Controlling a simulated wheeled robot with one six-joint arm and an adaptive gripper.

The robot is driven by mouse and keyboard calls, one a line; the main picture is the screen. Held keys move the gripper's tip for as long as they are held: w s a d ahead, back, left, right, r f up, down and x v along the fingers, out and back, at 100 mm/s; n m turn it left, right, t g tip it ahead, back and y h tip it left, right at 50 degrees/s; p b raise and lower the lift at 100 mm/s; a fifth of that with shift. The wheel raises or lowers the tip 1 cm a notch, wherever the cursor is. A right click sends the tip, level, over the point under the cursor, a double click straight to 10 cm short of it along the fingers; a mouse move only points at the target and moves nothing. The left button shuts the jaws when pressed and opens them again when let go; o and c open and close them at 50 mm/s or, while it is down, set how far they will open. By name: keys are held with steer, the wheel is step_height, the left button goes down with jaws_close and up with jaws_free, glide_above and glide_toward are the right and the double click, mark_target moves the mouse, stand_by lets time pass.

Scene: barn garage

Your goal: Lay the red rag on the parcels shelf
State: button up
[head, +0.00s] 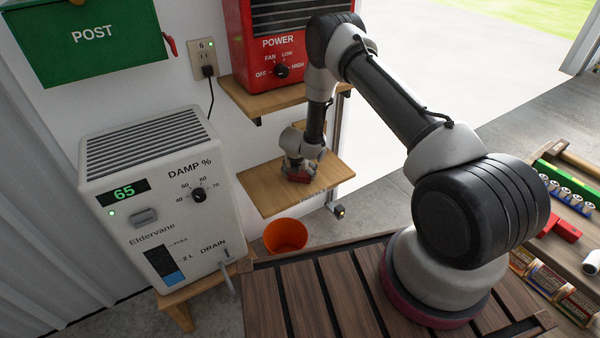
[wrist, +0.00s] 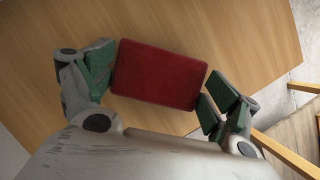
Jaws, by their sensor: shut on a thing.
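The red rag (wrist: 160,74) is a flat, folded rectangle in the wrist view, between the two green-padded fingers of my gripper (wrist: 158,85). My gripper is shut on it, with a finger at each short side. In the head view the rag (head: 300,177) is a small red patch under my gripper (head: 299,168), partly hidden by it. The wooden parcels shelf (head: 262,193) is directly below, low on the wall; its wood (wrist: 235,35) fills most of the wrist view. The rag is at or just above the shelf surface; I cannot tell whether it touches.
An upper shelf (head: 262,101) holds a red heater (head: 262,45) above the parcels shelf. A white dehumidifier (head: 150,195) stands to the left. An orange bucket (head: 285,236) is on the floor below. A green post box (head: 90,40) hangs at upper left.

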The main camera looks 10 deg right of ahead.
steer(key=o, duration=0.6)
steer(key=shift+f, duration=0.1)
steer(key=shift+o, duration=0.2)
steer(key=v, duration=0.7)
steer(key=shift+r, duration=0.35)
steer(key=shift+s, duration=0.15)
